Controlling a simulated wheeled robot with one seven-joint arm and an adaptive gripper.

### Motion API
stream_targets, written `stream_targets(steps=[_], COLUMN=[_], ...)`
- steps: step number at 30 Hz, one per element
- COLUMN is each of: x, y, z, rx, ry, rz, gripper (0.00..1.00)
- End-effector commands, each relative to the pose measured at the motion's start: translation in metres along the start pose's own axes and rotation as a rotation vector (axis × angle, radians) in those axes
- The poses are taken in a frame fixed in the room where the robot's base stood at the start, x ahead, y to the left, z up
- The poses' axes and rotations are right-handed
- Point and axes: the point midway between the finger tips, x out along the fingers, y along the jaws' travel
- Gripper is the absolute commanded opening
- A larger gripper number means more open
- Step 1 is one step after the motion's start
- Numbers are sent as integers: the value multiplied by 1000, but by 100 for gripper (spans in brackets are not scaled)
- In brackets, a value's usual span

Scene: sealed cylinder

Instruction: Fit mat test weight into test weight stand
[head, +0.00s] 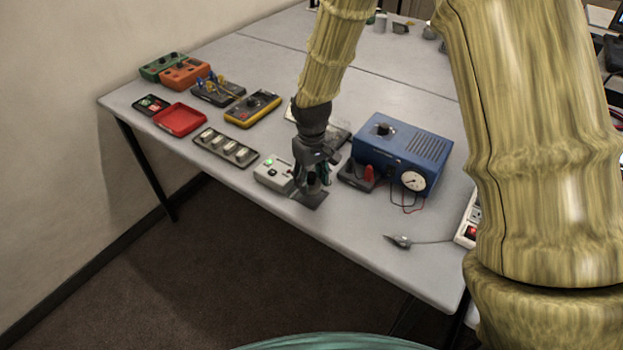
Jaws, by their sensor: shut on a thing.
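My gripper (314,183) points down near the table's front edge, shut on the mat test weight (313,190), a small grey cylinder mostly hidden by the fingers. They are over the small dark mat (311,203); I cannot tell whether the weight touches it. The test weight stand appears to be the dark tray (221,157) left of my gripper, holding several pale metallic pieces in a row. Whether it has an empty place is too small to tell.
A grey box with a green light (273,174) stands close left of my gripper. A blue instrument (402,149) with a dial and a dark block with a red part (358,175) stand right. A red tray (180,119) and yellow meter (252,107) are farther back. Front right tabletop is mostly clear.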

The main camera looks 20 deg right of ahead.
Motion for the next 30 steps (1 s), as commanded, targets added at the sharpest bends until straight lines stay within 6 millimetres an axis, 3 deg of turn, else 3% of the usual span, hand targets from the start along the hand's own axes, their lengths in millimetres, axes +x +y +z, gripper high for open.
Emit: stream_targets(steps=[6,21,30], x=[1,34,37], y=[6,7,6], z=[-13,-12,-13], rx=[0,0,0], ry=[0,-1,0], rz=[0,1,1], gripper=[4,4,4])
